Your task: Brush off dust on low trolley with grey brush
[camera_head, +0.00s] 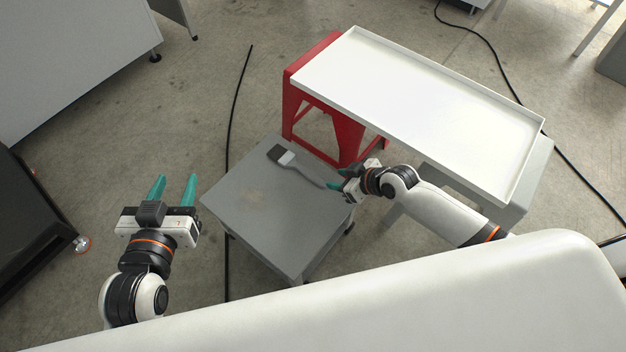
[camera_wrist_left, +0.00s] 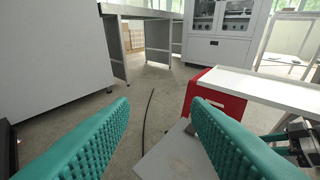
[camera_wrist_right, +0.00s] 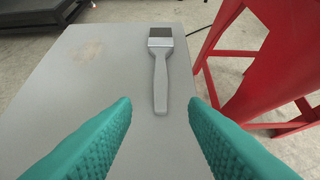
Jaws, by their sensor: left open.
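The low trolley (camera_head: 235,203) is a grey flat-topped stand in the middle of the head view. A pale tan dust patch (camera_head: 252,199) lies on its top, and also shows in the right wrist view (camera_wrist_right: 88,52). The grey brush (camera_head: 296,166) lies flat near the trolley's far right side, dark bristles away from me; in the right wrist view its handle (camera_wrist_right: 160,85) points toward my fingers. My right gripper (camera_head: 334,179) is open at the handle end, with the handle between but apart from its fingers. My left gripper (camera_head: 175,188) is open and empty, left of the trolley.
A red stool (camera_head: 352,135) stands close behind the trolley and supports one end of a white tray-topped table (camera_head: 420,115) at the right. Grey cabinets (camera_head: 70,60) stand at the left.

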